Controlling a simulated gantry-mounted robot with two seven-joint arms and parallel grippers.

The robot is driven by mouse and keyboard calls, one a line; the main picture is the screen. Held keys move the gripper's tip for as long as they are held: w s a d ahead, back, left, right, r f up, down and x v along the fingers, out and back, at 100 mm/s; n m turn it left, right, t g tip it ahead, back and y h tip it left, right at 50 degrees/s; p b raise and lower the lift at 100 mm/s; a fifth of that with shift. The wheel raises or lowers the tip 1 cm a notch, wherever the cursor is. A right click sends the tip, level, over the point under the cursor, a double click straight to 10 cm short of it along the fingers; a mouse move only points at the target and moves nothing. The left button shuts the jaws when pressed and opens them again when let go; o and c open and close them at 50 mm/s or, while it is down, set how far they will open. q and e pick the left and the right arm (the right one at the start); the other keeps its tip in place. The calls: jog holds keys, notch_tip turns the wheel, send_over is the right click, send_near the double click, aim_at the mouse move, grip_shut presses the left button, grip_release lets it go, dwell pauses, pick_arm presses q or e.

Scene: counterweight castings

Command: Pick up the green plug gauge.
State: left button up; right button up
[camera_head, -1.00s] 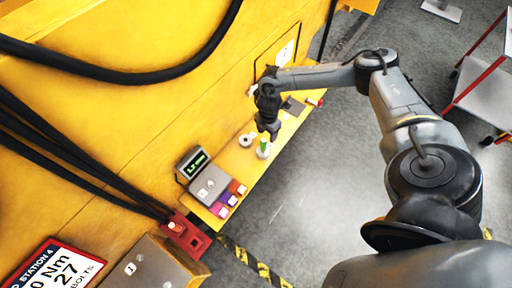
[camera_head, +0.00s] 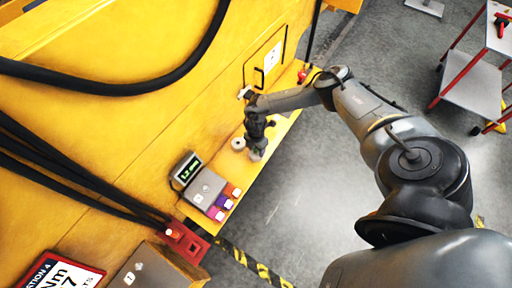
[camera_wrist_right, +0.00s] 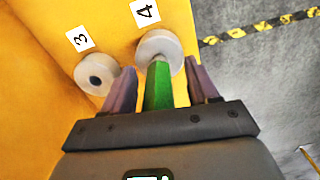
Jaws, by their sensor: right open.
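The green plug gauge (camera_wrist_right: 158,90) shows in the right wrist view, between the two fingers of my right gripper (camera_wrist_right: 161,72). Its far end meets a pale round casting (camera_wrist_right: 160,45) beside the label 4; how deep it sits there I cannot tell. My right gripper is open, with a finger on each side of the gauge and no clear grip on it. In the head view the right gripper (camera_head: 256,150) is down over the yellow shelf and hides the gauge. My left gripper is not in view.
A second pale round casting (camera_wrist_right: 97,75) with a dark hole stands beside label 3. In the head view, a grey box (camera_head: 207,187) with coloured blocks and a small green-lit display (camera_head: 187,168) stand nearer on the shelf. Open grey floor (camera_head: 310,200) lies to the right.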

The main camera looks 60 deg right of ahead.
jog(key=shift+f, duration=0.1)
jog(key=c, duration=0.4)
grip_shut()
